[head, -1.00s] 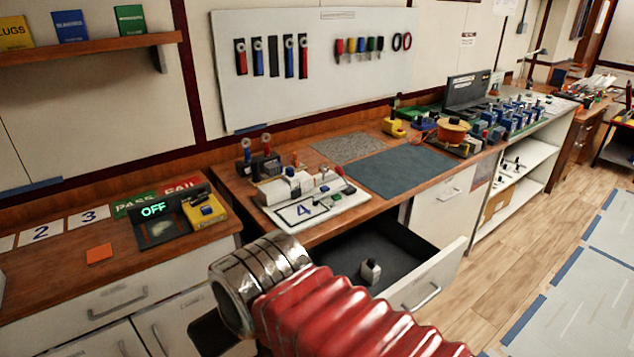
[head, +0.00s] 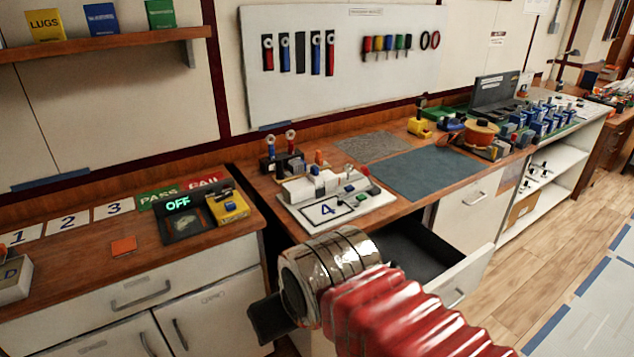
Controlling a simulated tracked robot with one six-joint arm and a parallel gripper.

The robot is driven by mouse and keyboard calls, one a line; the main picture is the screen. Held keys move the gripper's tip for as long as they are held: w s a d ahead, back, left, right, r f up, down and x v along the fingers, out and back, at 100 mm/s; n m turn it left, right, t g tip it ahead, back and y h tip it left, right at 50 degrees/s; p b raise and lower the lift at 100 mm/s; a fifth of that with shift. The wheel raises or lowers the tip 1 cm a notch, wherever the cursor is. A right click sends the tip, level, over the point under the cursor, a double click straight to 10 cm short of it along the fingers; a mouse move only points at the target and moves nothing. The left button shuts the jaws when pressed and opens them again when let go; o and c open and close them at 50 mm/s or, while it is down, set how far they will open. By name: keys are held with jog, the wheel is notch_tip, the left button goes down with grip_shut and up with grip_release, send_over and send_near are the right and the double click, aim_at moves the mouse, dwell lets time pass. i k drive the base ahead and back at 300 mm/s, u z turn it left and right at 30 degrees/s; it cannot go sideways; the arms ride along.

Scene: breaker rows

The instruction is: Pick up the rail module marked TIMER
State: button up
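No mark reading TIMER can be read on any module in the head view. Several pale rail modules (head: 311,186) with small knobs stand in a row on the white board marked 4 (head: 338,210). The open drawer (head: 437,254) below the worktop shows a dark, bare inside, partly hidden by my arm. My red ribbed arm and its metal cuff cross the lower middle of the view. A dark part of my gripper (head: 270,318) shows left of the cuff, in front of the cabinet. Its fingertips cannot be made out, nor whether it holds anything.
A device reading OFF (head: 183,216) and a yellow unit (head: 229,207) stand on the left counter, near an orange square (head: 123,245). The blue-grey mat (head: 425,172) is clear.

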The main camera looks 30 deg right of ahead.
aim_at(314, 176)
jog(key=u, duration=0.05)
jog(key=i, duration=1)
jog(key=z, duration=0.05)
